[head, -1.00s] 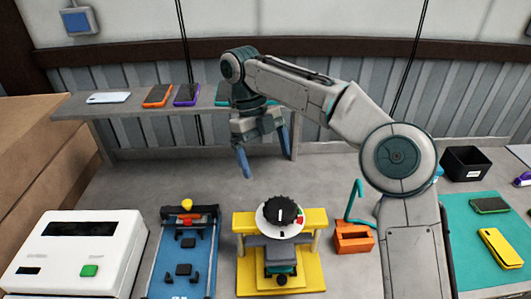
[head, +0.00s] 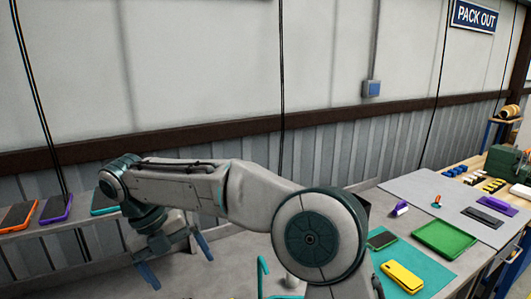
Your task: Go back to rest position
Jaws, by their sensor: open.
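My gripper (head: 177,262) hangs at the lower left of the head view, with its two blue fingers spread and nothing between them. My arm reaches from the lower middle across to the left, its wrist in front of the shelf. The gripper is beside the shelf's right part and above the bench. It touches nothing that I can see.
Right of my arm, a teal mat (head: 437,273) bears a yellow phone (head: 402,277) beside a green tray (head: 445,238).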

